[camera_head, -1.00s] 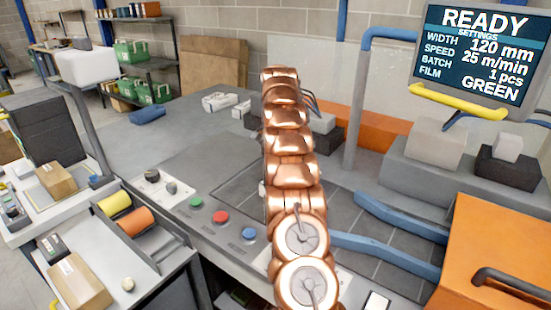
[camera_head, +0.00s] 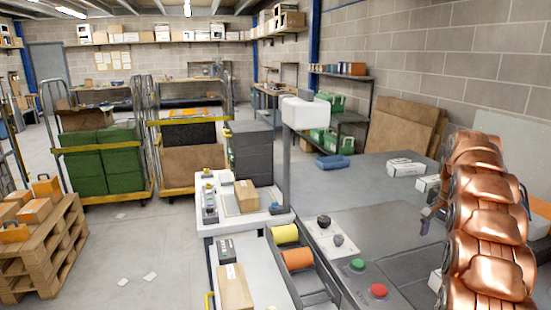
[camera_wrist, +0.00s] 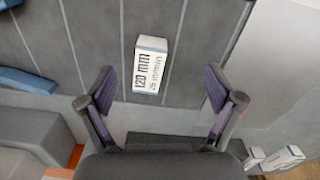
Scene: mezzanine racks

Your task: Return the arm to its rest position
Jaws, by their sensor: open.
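My copper-coloured arm (camera_head: 488,225) rises along the right edge of the head view, bent over the grey machine bed (camera_head: 385,215). In the wrist view my gripper (camera_wrist: 158,88) is open, its two dark purple-grey fingers wide apart with nothing held between them. A small white box (camera_wrist: 151,65) with "120 mm" printed on it lies on the grooved grey surface (camera_wrist: 95,40) beyond the fingers. It appears between them in the picture, apart from both. In the head view most of the gripper is hidden behind or cut off beside the arm.
A control panel with green (camera_head: 357,264) and red (camera_head: 378,290) buttons lies left of the arm. A white-topped post (camera_head: 304,112), film rolls (camera_head: 297,258) and a carton (camera_head: 246,196) stand further left. Roll cages (camera_head: 100,160) and a pallet (camera_head: 45,250) flank open floor (camera_head: 150,250).

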